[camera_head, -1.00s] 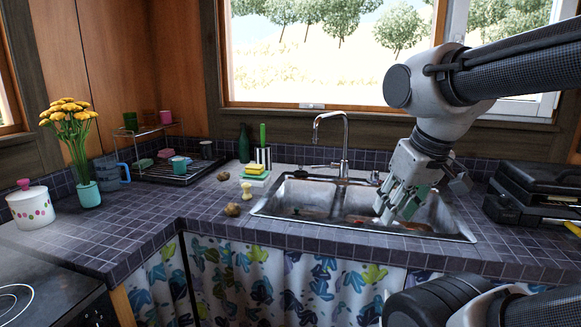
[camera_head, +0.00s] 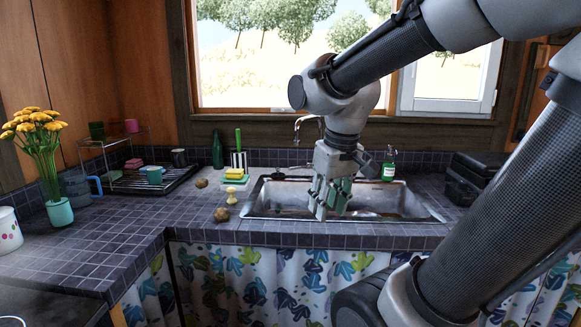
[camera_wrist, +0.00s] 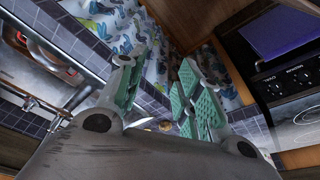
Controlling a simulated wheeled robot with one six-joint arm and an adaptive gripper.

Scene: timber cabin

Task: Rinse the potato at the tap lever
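Two brown potato-like lumps lie on the tiled counter left of the sink: a nearer one (camera_head: 221,214) and a farther one (camera_head: 202,183). The steel sink (camera_head: 258,203) has a tall curved tap (camera_head: 309,120) behind it, partly hidden by my arm. I cannot make out the tap lever. My gripper (camera_head: 331,208) hangs fingers-down over the middle of the sink, right of both lumps. In the wrist view its green-padded fingers (camera_wrist: 160,92) stand apart with nothing gripped. A small yellowish thing (camera_wrist: 165,126) shows beyond them, too small to name surely.
A yellow and green sponge stack (camera_head: 235,176) and a small pale yellow knobbed thing (camera_head: 231,196) stand beside the sink. A green soap bottle (camera_head: 389,164) is behind it, a black case (camera_head: 478,178) to the right.

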